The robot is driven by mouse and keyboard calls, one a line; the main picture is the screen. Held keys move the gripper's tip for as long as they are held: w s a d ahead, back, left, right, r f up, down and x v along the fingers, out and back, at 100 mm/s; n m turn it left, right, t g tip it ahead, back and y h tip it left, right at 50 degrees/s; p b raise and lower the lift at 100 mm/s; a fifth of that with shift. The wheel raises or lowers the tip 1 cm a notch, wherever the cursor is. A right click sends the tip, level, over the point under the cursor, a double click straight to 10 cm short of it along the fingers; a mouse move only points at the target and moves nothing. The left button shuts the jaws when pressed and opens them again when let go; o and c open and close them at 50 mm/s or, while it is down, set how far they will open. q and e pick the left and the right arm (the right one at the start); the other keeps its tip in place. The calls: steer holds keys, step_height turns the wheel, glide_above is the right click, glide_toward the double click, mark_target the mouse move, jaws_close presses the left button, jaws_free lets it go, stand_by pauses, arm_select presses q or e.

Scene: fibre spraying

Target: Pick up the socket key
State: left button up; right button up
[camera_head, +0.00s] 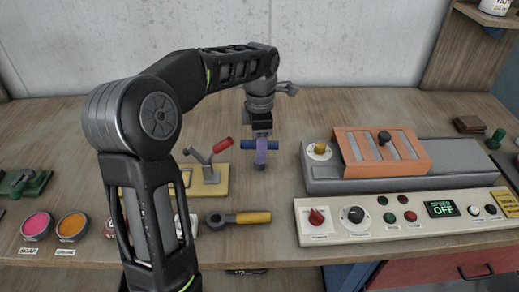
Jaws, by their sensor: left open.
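My left gripper (261,135) is open and pointing down right at the crossbar. The fingertips are small and partly hidden, so I cannot tell whether they touch it. My right gripper is not in view.
A yellow-based lever fixture (205,182) with a red handle stands left of the tool. A yellow-handled ring tool (240,218) lies in front. An orange-topped machine (385,152) and a control panel (405,217) are at right. Soap (37,225) and orange (72,226) pots sit front left.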

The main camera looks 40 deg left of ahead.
arm_select(q)
step_height(320, 180, down, 4)
steer(key=shift+f+p, duration=0.2)
steer(key=shift+p, duration=0.1)
stand_by(0.4)
jaws_close()
stand_by(0.4)
